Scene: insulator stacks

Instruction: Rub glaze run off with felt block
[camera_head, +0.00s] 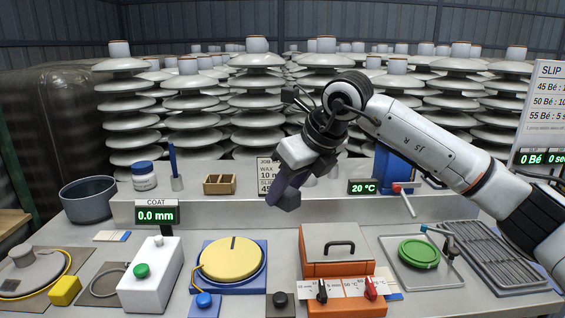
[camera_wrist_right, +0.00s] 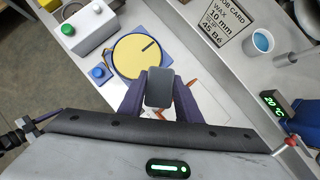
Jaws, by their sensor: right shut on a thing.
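My right gripper (camera_head: 284,188) is shut on a dark grey block (camera_head: 289,201), which looks like the felt block. It holds the block in the air above the bench, in front of the job card and left of the orange box. In the right wrist view the same block (camera_wrist_right: 159,88) sits between the two dark fingers, with the yellow disc beyond it. The insulator stacks (camera_head: 257,84) of white ribbed discs stand behind the bench. I cannot make out a glaze run on any of them. My left gripper is not in view.
The yellow disc (camera_head: 232,259) lies on a blue base below the block. An orange box (camera_head: 336,253) with a handle stands to its right. A white button box (camera_head: 150,275), a green dish (camera_head: 419,253) and a raised back shelf (camera_head: 230,211) crowd the bench.

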